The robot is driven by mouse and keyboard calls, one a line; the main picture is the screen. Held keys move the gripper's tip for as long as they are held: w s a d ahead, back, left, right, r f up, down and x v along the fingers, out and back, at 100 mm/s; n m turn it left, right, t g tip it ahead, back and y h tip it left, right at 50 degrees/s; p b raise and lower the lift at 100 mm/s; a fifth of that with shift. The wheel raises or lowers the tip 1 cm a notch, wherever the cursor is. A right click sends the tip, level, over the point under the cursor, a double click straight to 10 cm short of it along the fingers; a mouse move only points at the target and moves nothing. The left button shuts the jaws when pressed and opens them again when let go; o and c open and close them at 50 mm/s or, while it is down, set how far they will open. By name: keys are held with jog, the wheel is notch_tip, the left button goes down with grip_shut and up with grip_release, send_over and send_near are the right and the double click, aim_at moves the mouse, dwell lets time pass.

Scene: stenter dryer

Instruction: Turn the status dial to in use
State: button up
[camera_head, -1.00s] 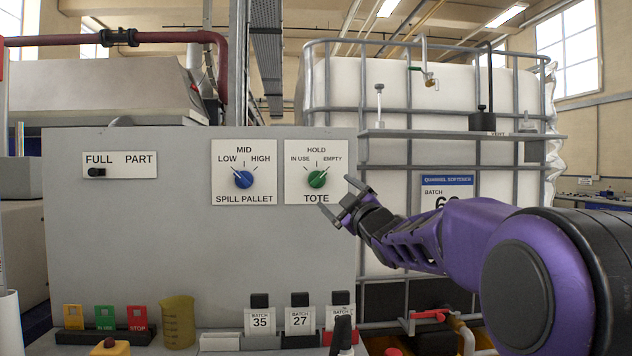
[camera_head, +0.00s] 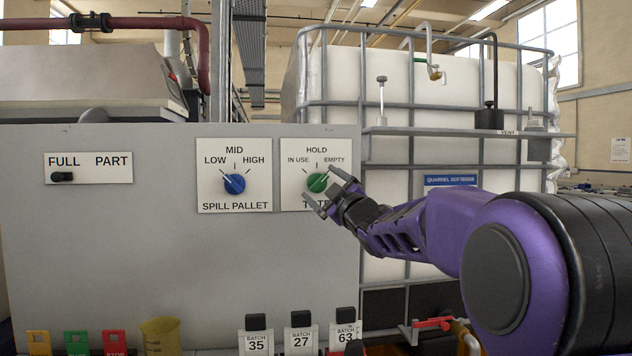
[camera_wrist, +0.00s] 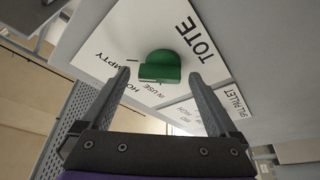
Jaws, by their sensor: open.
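The status dial is a green knob (camera_head: 317,182) on a white plate (camera_head: 290,202) marked TOTE, with IN USE, HOLD and EMPTY around it. I cannot clearly tell which mark its pointer meets. My gripper (camera_head: 319,183) is open and empty at the plate, its fingers hiding part of the TOTE lettering. In the wrist view, the green knob (camera_wrist: 160,66) sits ahead between my two spread fingertips (camera_wrist: 159,78). I see no clear contact with either finger.
A blue spill pallet dial (camera_head: 234,184) is close on the left, on the same grey panel (camera_head: 120,260). A FULL/PART slider (camera_head: 62,177) is farther left. A caged white tank (camera_head: 440,110) stands right. Batch tags (camera_head: 301,340) stand below.

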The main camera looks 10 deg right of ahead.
jog(key=shift+w, duration=0.1)
jog(key=c, duration=1.4)
jog(key=shift+r, duration=0.1)
